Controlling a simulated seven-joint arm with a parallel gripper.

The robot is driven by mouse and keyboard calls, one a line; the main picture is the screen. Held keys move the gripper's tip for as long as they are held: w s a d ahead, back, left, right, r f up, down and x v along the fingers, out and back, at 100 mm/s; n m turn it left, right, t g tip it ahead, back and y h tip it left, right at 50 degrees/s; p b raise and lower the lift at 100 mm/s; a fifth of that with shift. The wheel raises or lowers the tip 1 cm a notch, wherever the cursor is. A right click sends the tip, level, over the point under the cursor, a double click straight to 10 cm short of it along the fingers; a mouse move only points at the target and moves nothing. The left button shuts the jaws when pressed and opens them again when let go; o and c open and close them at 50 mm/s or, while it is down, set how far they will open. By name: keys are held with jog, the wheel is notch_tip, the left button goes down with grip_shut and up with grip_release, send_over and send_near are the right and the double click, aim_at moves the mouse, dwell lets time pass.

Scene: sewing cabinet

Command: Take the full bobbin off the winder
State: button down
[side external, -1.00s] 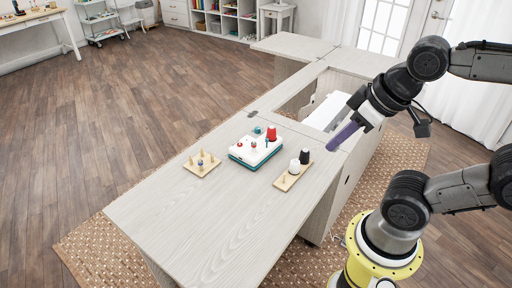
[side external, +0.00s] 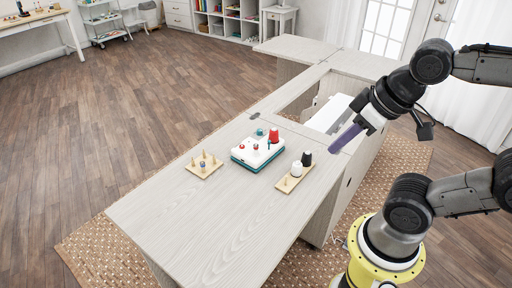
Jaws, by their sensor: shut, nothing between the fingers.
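The winder (side external: 257,153), a white box with a teal base, stands on the pale cabinet top. Small red pieces sit on its top, one at the left (side external: 241,146) and one nearer the middle (side external: 255,147). I cannot tell which is the full bobbin. A taller red spool (side external: 274,135) stands at its back right. My gripper (side external: 332,150) is shut and empty, its long purple fingers pointing down and left. In the picture it is right of the winder, apart from it, near the cabinet's right edge.
The front cabinet top (side external: 200,225) is clear.

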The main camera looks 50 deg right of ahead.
jog(key=c, duration=0.6)
grip_release()
jog(key=shift+c, duration=0.2)
